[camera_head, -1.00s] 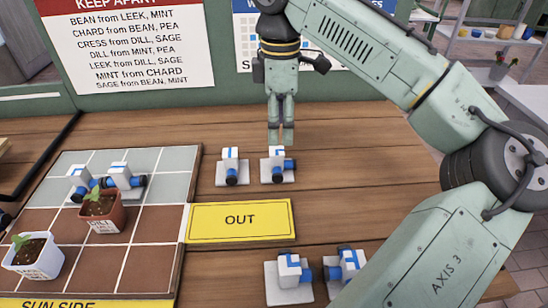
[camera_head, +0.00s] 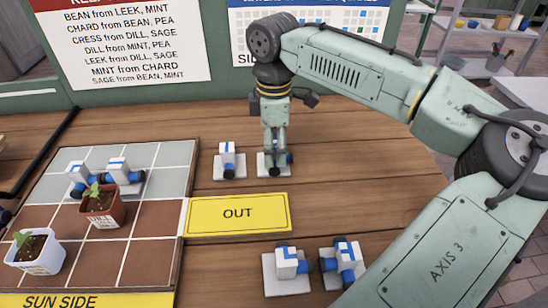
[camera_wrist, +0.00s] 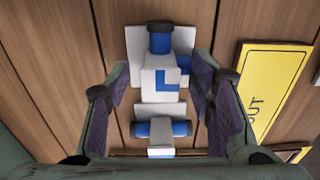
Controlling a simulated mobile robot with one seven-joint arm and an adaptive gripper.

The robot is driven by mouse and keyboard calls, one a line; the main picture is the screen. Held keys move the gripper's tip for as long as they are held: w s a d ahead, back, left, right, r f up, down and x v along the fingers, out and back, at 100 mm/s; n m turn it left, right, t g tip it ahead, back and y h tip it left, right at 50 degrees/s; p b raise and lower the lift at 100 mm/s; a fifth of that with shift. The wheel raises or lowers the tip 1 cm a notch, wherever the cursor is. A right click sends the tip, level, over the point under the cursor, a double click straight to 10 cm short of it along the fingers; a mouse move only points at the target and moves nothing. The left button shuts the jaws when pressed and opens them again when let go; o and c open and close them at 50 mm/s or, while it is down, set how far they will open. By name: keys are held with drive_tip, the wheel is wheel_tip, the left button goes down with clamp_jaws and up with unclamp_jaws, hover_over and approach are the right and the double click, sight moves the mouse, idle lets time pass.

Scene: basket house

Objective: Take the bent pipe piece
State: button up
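The bent pipe piece (camera_wrist: 160,75) is a white block with blue, black-ended ports and a blue L mark on top. It sits on a white plate on the wooden table, at the back right of the yellow OUT sign. In the head view, the bent pipe piece (camera_head: 286,159) is partly hidden by my gripper (camera_head: 275,150), which is lowered over it. In the wrist view, my gripper (camera_wrist: 157,72) is open, with one finger on either side of the block. A gap shows at the left finger; contact at the right finger cannot be told.
A similar piece with ports at opposite ends (camera_head: 228,162) stands close by on the left. The OUT sign (camera_head: 238,214) lies in front. Two more pieces stand at the front edge (camera_head: 288,264). A tiled tray (camera_head: 155,218) with potted seedlings and other pieces is on the left.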

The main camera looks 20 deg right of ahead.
clamp_jaws()
idle(0.4)
